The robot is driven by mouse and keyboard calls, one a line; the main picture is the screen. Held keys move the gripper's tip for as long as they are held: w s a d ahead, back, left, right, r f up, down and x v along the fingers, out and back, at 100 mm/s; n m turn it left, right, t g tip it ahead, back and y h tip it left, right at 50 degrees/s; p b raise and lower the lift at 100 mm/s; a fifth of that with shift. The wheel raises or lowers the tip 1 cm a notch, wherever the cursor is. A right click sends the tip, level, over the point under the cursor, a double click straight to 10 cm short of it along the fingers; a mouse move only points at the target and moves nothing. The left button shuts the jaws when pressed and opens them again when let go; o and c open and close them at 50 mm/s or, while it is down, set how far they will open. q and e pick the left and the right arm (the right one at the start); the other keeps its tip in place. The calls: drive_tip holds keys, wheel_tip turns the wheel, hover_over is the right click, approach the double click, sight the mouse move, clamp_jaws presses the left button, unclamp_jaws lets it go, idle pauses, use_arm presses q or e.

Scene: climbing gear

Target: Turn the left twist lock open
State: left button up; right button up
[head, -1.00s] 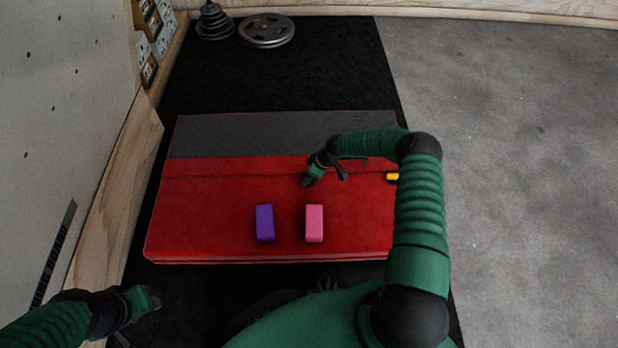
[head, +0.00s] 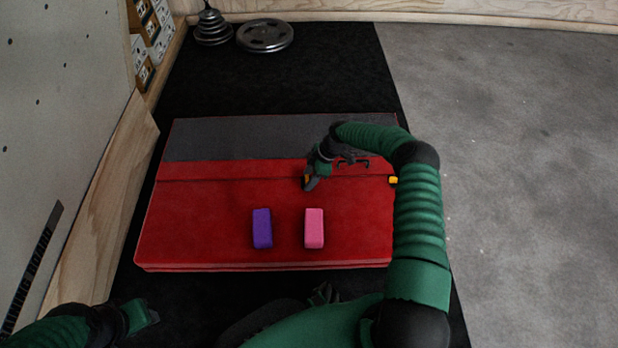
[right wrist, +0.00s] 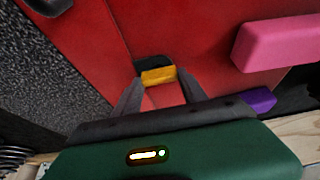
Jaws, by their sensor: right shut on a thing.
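A twist lock with a yellow piece (right wrist: 159,75) and a dark part (right wrist: 152,63) sits on the red mat in the right wrist view. My right gripper (right wrist: 157,90) is shut on the yellow piece, with one finger on each side of it. In the head view, my right gripper (head: 307,185) is low over the mat, and a bit of yellow shows at its fingers. A second yellow piece (head: 393,180) lies at the mat's right edge, partly behind my right arm. My left gripper (head: 148,312) is at the lower left, away from the mat; its jaws are unclear.
The red mat (head: 215,200) has a grey strip (head: 250,138) at the back. A purple block (head: 262,229) and a pink block (head: 314,229) stand in front of my right gripper. A dark handle-like thing (head: 352,162) is behind it. Weight plates (head: 264,36) lie at the back.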

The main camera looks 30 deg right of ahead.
drive_tip(key=shift+a, duration=0.15)
drive_tip(key=o, duration=1.4)
drive_tip(key=shift+c, duration=0.2)
drive_tip(key=p+v, duration=1)
drive_tip(key=v, duration=0.7)
drive_tip(key=shift+s, duration=0.15)
